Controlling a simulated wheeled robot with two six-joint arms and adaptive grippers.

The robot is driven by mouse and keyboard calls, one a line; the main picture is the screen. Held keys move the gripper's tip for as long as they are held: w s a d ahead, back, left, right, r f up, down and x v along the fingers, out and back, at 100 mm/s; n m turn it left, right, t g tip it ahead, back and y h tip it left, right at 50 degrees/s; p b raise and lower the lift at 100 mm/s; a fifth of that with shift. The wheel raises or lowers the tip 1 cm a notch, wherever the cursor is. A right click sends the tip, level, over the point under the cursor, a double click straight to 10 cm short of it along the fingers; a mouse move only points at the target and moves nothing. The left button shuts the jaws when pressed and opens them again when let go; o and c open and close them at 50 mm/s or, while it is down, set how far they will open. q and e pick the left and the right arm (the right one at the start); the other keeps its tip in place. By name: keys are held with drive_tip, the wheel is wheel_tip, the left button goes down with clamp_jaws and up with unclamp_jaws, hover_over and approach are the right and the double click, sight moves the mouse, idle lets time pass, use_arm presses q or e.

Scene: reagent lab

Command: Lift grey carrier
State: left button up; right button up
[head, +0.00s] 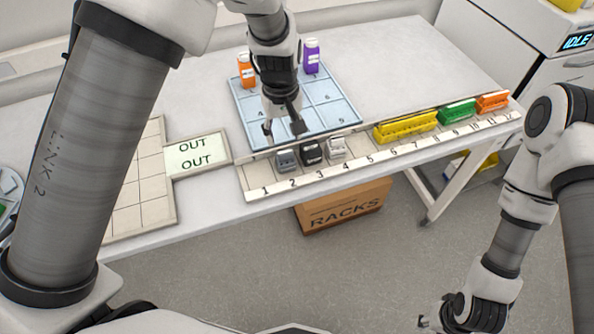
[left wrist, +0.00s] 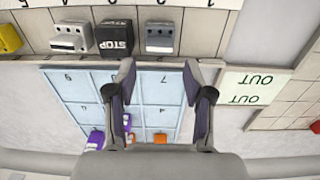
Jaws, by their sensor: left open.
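The small grey carrier (head: 287,160) stands in the numbered strip near slot 2, left of a black block marked STOP (head: 311,151). In the left wrist view the grey carrier (left wrist: 160,37) lies just beyond my left gripper's fingertips, centred between them. My left gripper (head: 284,130) is open and empty, pointing down over the blue numbered mat beside the strip. Its two spread fingers also show in the left wrist view (left wrist: 160,70). My right gripper (head: 440,318) is low at the bottom right, away from the table; its jaws are too unclear to read.
A whitish block (head: 336,147) stands right of the black one. Yellow (head: 405,127), green (head: 457,111) and orange (head: 492,102) racks fill the strip's right part. Orange (head: 246,71) and purple (head: 311,56) bottles stand on the blue mat (head: 342,108). An OUT plate (head: 197,155) lies left.

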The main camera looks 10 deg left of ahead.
sight(285, 152)
use_arm(q)
drive_tip(key=f, duration=0.2)
drive_tip(key=f+p, duration=0.1)
drive_tip(key=f, duration=0.1)
drive_tip(key=shift+w, duration=0.3)
drive_tip(key=f, duration=0.1)
drive_tip(key=f+p, duration=0.1)
drive_tip(key=f, duration=0.1)
drive_tip(key=f+p, duration=0.1)
drive_tip(key=shift+s+f, duration=0.3)
drive_tip(key=shift+f, duration=0.05)
drive_tip(key=shift+w+f, duration=0.15)
drive_tip(key=shift+f, duration=0.05)
drive_tip(key=shift+r, duration=0.15)
drive_tip(key=c, duration=0.8)
use_arm(e)
drive_tip(key=shift+w+r, duration=0.15)
drive_tip(key=shift+r, duration=0.5)
drive_tip(key=shift+w+r, duration=0.15)
drive_tip(key=shift+r, duration=0.45)
